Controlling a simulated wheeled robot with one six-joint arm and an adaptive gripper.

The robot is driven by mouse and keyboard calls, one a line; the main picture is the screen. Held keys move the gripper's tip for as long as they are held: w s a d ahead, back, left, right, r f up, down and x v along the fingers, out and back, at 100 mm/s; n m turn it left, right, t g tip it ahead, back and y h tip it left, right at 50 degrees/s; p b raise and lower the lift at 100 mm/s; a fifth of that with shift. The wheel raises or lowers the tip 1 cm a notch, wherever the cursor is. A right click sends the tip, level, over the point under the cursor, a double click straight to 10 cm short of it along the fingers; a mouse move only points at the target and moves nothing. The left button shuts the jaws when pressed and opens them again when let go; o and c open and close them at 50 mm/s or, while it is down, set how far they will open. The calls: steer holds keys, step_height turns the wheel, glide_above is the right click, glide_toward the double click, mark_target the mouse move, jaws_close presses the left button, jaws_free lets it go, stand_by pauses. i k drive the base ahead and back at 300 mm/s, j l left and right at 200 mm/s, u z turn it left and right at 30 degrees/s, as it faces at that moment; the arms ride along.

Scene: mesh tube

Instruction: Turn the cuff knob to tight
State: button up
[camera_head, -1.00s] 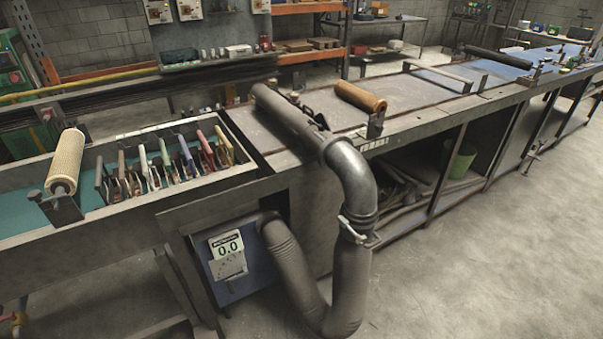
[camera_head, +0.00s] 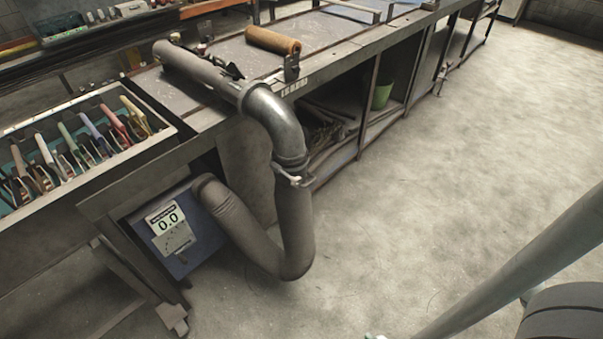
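The cuff (camera_head: 291,168) is a band around the lower end of the grey metal elbow (camera_head: 272,117), where the dark hose (camera_head: 296,230) joins it. A small pale knob or lever (camera_head: 296,181) sticks out at the front of this cuff. It is too small to tell its setting or any marks. The hose hangs down, bends near the floor and runs up to a blue box (camera_head: 188,236) with a display reading 0.0. Part of my arm shows at the lower right, well apart from the cuff. My gripper does not show clearly.
The long workbench (camera_head: 340,60) carries a dark tube leading to the elbow and an orange-brown roller (camera_head: 272,40). A tray (camera_head: 160,132) of several coloured-handled tools is at the left. A green bin (camera_head: 381,95) stands under the bench. The floor (camera_head: 430,190) to the right is clear.

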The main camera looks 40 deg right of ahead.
mark_target(296, 182)
steer(key=k+l+z, duration=0.15)
steer(key=l, duration=0.3)
steer(key=k+l+z, duration=0.15)
steer(key=l, duration=0.35)
steer(key=l+z, duration=0.15)
steer(key=l, duration=0.3)
